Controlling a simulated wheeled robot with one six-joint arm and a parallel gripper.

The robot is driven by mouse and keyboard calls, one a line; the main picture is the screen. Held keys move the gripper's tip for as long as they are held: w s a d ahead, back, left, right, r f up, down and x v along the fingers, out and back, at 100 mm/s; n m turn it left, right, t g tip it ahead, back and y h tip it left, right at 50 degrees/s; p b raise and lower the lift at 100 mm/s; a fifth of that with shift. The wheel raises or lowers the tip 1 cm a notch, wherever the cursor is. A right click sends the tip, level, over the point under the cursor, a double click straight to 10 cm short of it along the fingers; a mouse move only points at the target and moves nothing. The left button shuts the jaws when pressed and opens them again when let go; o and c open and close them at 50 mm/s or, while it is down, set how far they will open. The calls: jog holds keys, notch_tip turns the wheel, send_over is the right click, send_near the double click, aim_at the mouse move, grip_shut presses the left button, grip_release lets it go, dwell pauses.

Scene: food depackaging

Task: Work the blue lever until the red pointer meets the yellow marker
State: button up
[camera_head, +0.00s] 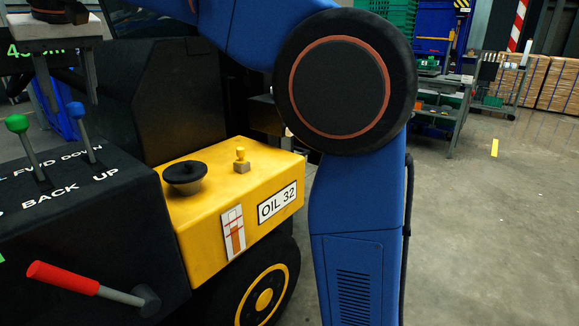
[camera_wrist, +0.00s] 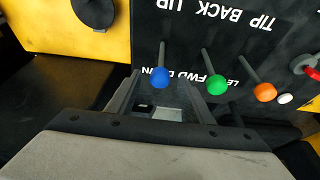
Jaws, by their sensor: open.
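The blue lever (camera_head: 76,110) stands on the black control panel at the left, a blue ball knob on a thin grey stem. In the wrist view the blue knob (camera_wrist: 161,77) appears between the tips of my two fingers, with a visible gap on each side. My gripper (camera_wrist: 164,90) is open and empty. In the head view my gripper (camera_head: 70,100) hangs fingers-down at the upper left, around or just behind the knob; its depth is hard to judge. I cannot make out a red pointer or a yellow marker in either view.
A green-knobbed lever (camera_head: 17,123) stands close beside the blue one. The wrist view also shows an orange knob (camera_wrist: 265,92). A red-handled lever (camera_head: 63,277) sticks out of the panel's front. A yellow housing (camera_head: 215,190) with a black cap adjoins the panel. Open floor lies right.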

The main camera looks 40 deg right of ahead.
jog(key=shift+v, duration=2.25)
jog(key=v, duration=1.2)
